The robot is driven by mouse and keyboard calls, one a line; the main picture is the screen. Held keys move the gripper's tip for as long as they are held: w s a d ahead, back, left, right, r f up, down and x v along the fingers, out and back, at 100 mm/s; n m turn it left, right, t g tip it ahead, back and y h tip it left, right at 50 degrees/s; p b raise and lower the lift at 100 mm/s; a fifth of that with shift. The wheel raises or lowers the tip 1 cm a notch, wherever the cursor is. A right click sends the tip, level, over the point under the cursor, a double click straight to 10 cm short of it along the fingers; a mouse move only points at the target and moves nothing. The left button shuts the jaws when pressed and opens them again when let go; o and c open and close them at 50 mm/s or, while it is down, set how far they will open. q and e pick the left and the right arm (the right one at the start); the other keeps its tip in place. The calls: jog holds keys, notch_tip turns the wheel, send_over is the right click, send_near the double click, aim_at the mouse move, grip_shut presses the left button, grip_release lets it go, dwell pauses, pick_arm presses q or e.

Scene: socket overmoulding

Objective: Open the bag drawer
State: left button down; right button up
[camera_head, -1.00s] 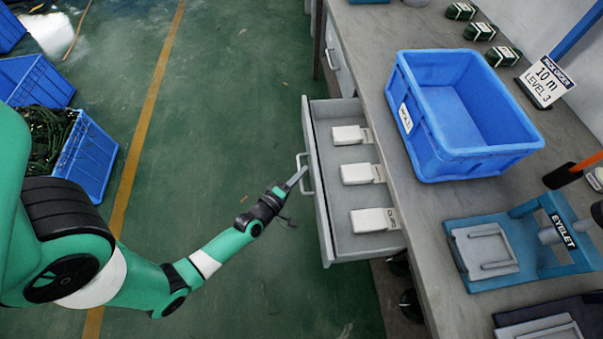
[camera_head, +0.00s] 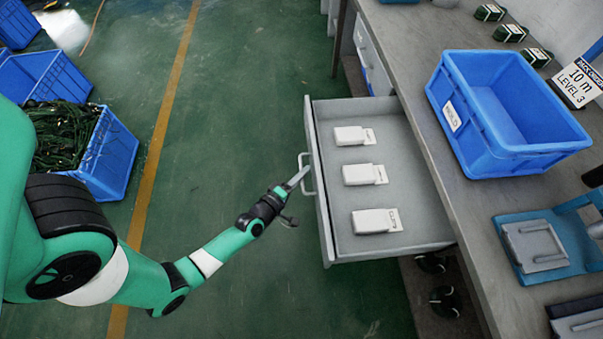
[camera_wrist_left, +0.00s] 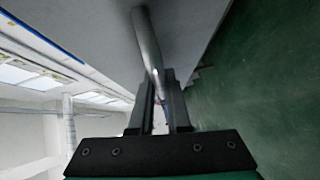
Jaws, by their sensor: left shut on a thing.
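The bag drawer (camera_head: 400,240) stands pulled out from under the grey workbench, with its front panel facing left. Several white bag packs (camera_head: 362,174) lie in a row inside it. The drawer handle (camera_head: 305,176) is a pale bar on the front panel. My left gripper (camera_head: 299,178) is shut on the handle. In the left wrist view the handle bar (camera_wrist_left: 148,45) runs down between the two fingers of my left gripper (camera_wrist_left: 160,100). My right gripper is not in view.
A blue crate (camera_head: 480,165) stands on the workbench (camera_head: 430,100). A blue eyelet press (camera_head: 540,240) is at the right. Blue crates with dark green cables (camera_head: 60,130) stand on the floor at the left. The floor between is clear.

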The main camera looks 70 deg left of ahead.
pick_arm(q)
jog(key=c, duration=0.9)
grip_release()
jog(key=p+v, duration=0.2)
jog(key=v, duration=0.9)
jog(key=shift+s+d+p, duration=0.15)
jog(key=shift+s+p, duration=0.1)
jog(key=shift+p, duration=0.1)
